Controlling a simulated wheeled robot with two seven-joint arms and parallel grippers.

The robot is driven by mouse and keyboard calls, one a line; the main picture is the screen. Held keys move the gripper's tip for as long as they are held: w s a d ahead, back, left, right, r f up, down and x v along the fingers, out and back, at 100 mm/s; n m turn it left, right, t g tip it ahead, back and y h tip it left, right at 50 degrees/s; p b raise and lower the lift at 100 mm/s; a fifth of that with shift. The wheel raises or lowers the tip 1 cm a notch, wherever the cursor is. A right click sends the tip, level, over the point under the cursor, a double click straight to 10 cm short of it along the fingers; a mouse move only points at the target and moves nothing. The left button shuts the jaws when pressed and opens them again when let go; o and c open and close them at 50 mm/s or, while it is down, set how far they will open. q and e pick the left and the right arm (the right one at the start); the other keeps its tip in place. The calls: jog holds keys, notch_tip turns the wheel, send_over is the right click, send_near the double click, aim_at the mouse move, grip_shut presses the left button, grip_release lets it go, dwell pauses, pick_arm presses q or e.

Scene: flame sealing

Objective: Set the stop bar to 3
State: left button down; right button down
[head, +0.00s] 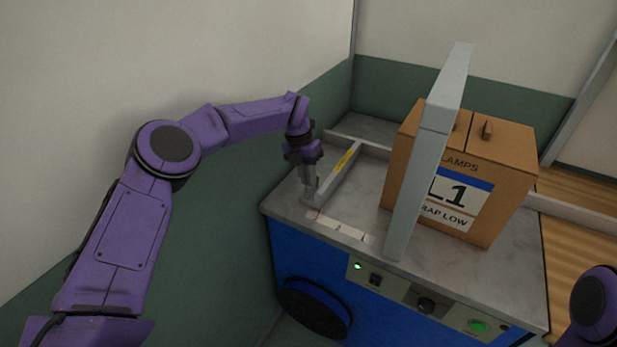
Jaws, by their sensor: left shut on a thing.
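The stop bar (339,172) is a grey bar with a yellow label, lying across the grey top of a blue machine, left of the upright arch. My left gripper (311,198) points down and is shut on the near end of the stop bar. A pale scale strip (341,227) runs along the machine's front edge, just in front of the bar's near end. Its marks are too small to read, so I cannot tell which number the bar stands at. My right gripper is not in view; only part of my right arm shows at the lower right.
A grey arch (432,140) stands upright on the machine top. A brown carton (507,159) labelled L1 sits just right of it. The front panel (418,299) has a green lamp and a knob. The top between bar and arch is clear.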

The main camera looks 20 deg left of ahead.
pick_arm(q)
jog(key=shift+w+a+r, duration=0.1)
jog(key=shift+a+r, duration=0.05)
jog(key=c, duration=1.2)
grip_release()
jog(key=shift+a, duration=0.2)
jog(key=shift+o, duration=0.2)
jog(key=shift+d, duration=0.1)
jog(key=shift+r, duration=0.1)
jog(key=b+v, duration=0.1)
jog(key=v, duration=0.9)
